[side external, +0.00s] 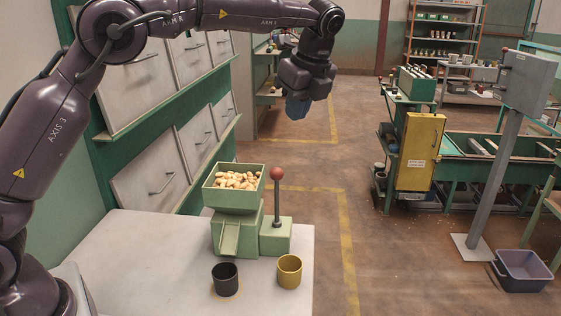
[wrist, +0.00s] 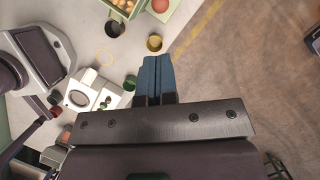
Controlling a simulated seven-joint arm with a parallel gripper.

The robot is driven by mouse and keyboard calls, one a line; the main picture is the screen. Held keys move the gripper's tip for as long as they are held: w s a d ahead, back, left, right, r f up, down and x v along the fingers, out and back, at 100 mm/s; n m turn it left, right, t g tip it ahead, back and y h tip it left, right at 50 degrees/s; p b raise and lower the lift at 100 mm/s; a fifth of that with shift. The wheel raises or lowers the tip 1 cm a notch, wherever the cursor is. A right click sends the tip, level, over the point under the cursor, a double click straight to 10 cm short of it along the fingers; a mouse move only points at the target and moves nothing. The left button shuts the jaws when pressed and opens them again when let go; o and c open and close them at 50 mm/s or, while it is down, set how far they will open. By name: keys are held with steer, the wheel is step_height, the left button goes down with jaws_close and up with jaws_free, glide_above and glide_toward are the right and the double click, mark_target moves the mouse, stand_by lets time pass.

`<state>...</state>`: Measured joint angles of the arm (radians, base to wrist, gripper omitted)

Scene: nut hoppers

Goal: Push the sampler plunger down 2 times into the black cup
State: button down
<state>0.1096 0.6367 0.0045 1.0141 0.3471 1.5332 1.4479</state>
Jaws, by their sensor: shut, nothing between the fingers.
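The sampler plunger, a red ball knob (side external: 276,173) on a dark rod, stands raised above a light green block (side external: 275,238) beside the hopper. The green hopper (side external: 234,202) holds tan nuts and has a chute at its front. The black cup (side external: 225,280) stands upright in front of the chute; its inside is too dark to read. It also shows in the wrist view (wrist: 112,29). The red knob is at the top of the wrist view (wrist: 160,5). My gripper (side external: 297,110), with blue fingers, is shut and empty, high above and apart from the plunger; its fingers (wrist: 156,62) point down.
A yellow cup (side external: 289,271) stands right of the black cup, in front of the plunger block. The white table (side external: 150,260) is bare left of the hopper. Drawer fronts (side external: 150,185) line the green wall behind. A white device (wrist: 85,95) shows in the wrist view.

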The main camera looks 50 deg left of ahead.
mark_target(280, 176)
steer(key=x, duration=1.4)
steer(key=shift+f, duration=1.9)
steer(key=shift+s+f, duration=0.1)
steer(key=v, duration=1.4)
steer(key=shift+r, duration=0.35)
